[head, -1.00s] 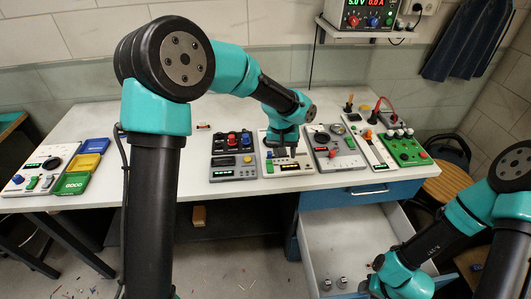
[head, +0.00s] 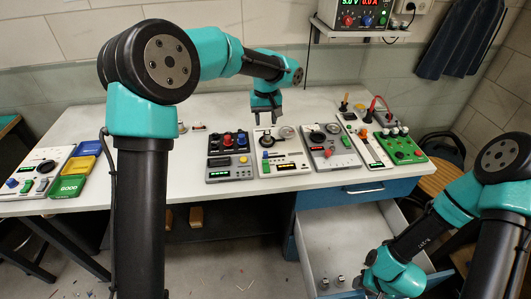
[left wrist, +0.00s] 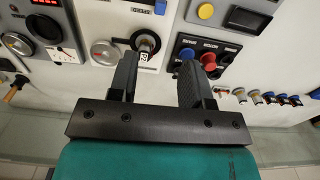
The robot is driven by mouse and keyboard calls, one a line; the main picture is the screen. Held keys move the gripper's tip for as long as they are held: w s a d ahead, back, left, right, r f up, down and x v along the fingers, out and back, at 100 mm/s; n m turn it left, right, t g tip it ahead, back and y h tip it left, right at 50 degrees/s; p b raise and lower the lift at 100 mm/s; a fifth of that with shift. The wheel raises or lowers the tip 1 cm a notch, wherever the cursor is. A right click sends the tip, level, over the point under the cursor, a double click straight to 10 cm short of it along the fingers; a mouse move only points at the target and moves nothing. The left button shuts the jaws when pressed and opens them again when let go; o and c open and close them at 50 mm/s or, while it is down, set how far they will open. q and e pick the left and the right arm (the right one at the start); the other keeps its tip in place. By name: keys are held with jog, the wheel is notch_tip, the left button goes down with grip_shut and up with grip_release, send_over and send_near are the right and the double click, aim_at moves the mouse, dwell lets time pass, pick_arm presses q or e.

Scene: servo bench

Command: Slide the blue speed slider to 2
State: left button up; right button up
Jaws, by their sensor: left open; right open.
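The white panel (head: 292,160) stands mid-bench with a black knob, a round gauge and a lit display. A small blue cap (head: 265,155), which looks like the speed slider, is on its left side; its scale is too small to read. It also shows at the top edge of the left wrist view (left wrist: 160,7). My left gripper (head: 265,118) is open and empty, above and behind the panel, apart from it. In the left wrist view its fingers (left wrist: 158,75) point towards the black knob. My right gripper (head: 374,289) is low at the right, over the drawer's front, and open.
A dark panel (head: 232,172) with red and blue knobs stands close at left, a grey panel (head: 330,158) at right. Further right are a narrow white panel and a green panel (head: 402,148). The open drawer (head: 340,240) holds small parts. Bench behind the panels is mostly clear.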

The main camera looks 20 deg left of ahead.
aim_at(265, 152)
pick_arm(q)
notch_tip(265, 152, down, 16)
jog(key=shift+r, duration=0.25)
dwell(0.4)
grip_shut()
dwell(0.3)
